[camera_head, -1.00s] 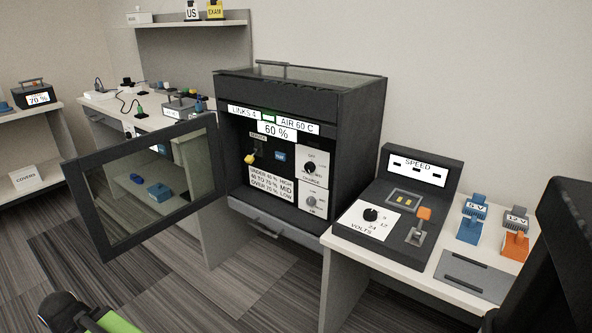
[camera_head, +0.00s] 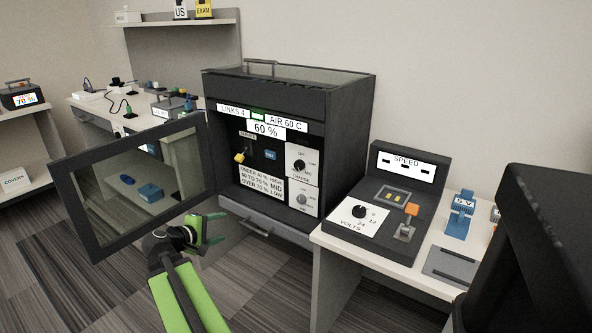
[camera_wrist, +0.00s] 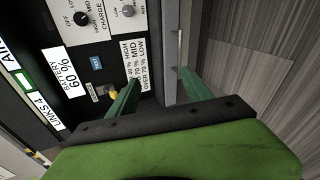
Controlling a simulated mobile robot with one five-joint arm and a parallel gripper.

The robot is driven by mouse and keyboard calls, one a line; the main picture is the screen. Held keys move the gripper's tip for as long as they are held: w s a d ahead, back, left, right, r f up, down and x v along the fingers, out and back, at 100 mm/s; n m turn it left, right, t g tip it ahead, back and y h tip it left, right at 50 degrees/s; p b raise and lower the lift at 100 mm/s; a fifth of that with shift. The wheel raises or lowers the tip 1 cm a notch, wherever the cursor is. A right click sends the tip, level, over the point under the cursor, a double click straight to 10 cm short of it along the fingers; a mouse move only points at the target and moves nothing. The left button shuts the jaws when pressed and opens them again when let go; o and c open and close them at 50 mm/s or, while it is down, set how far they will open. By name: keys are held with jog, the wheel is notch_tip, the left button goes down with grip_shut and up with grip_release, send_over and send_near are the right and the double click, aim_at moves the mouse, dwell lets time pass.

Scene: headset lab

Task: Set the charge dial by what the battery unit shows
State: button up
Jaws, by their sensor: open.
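The battery unit is a dark cabinet (camera_head: 348,110) with its glass door (camera_head: 68,200) swung open to the left. Its display (camera_head: 267,128) reads 60 %. A rule card (camera_head: 262,184) reads under 40 % high, 40 to 70 % mid, over 70 % low. The charge dial (camera_head: 299,166) is a black knob on a white plate, right of the display; it also shows at the top of the wrist view (camera_wrist: 81,18). Its pointer is too small to read surely. My gripper (camera_head: 216,228) is open and empty, in front of the cabinet and below the dial; its green fingers (camera_wrist: 160,92) show apart.
A grey knob (camera_head: 302,199) sits below the charge dial. A yellow handle (camera_head: 239,157) is at the panel's left. The open door stands left of my arm. A bench with a volts dial (camera_head: 359,211) is at the right. A drawer (camera_head: 250,219) lies under the cabinet.

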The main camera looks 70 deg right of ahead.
aim_at(297, 167)
jog(key=s+d+r+n+g+h, duration=0.3)
jog(key=s+d+r+h, duration=0.1)
jog(key=s+d+r, duration=0.7)
jog(key=shift+m, duration=0.3)
jog(key=x, duration=1.8)
jog(key=shift+d+f, duration=0.2)
jog(key=shift+f, duration=0.1)
jog(key=shift+c, duration=0.2)
